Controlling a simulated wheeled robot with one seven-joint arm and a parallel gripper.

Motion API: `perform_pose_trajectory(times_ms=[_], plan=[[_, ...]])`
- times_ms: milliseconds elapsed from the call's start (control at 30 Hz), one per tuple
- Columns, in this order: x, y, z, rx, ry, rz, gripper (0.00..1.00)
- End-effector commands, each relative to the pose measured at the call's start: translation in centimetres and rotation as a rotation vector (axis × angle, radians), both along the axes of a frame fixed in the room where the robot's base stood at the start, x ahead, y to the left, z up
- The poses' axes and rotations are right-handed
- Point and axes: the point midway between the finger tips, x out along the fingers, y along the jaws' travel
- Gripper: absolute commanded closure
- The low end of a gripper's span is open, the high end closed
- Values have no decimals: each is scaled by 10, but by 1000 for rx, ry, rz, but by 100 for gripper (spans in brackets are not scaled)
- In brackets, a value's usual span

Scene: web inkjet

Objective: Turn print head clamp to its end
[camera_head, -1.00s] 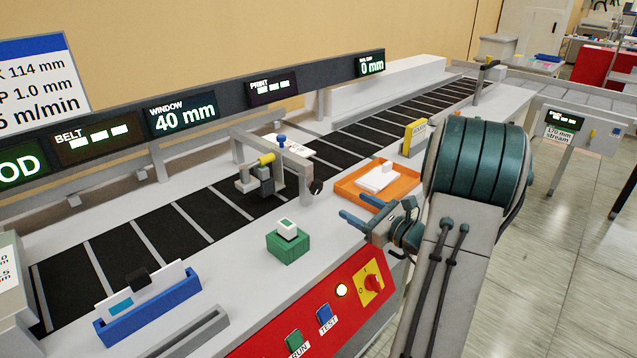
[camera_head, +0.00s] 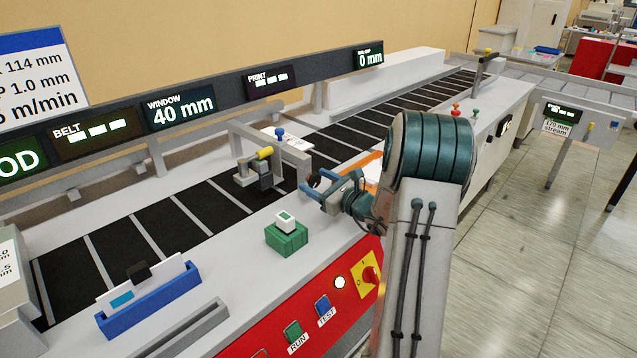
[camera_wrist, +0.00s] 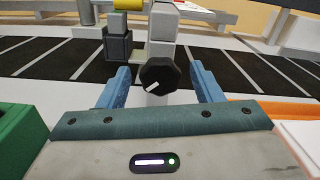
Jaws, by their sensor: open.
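The print head (camera_head: 252,172) stands over the black belt on a grey bracket, with a yellow cylinder on it. The clamp is a round black knob (camera_wrist: 165,75) with a white pointer line, on a grey post in the wrist view. The line slants from the knob's middle to the lower left. My gripper (camera_wrist: 162,88) is open, its two blue fingers on the left and right of the knob, with visible gaps on both sides. In the head view my gripper (camera_head: 309,184) reaches the post from the right and hides the knob.
A green block with a white top (camera_head: 286,236) stands left of my gripper on the ledge. An orange tray (camera_head: 368,161) is partly hidden behind my arm. A blue holder (camera_head: 150,309) stands front left. The red panel (camera_head: 262,330) with buttons lies below.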

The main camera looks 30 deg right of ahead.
Motion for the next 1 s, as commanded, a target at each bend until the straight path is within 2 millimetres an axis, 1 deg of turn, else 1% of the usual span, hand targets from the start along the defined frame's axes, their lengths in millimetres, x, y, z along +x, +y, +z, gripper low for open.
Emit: perform_pose_trajectory(times_ms=[33,67,100,200,467,633,767,1000], plan=[[0,0,0,0,0,0,41],[0,0,0,0,0,0,49],[0,0,0,0,0,0,60],[0,0,0,0,0,0,85],[-1,0,-1,-14,-5,1,85],[-1,0,-4,-68,-26,1,85],[-1,0,-6,-145,-55,1,85],[-1,1,-8,-334,-124,1,85]])
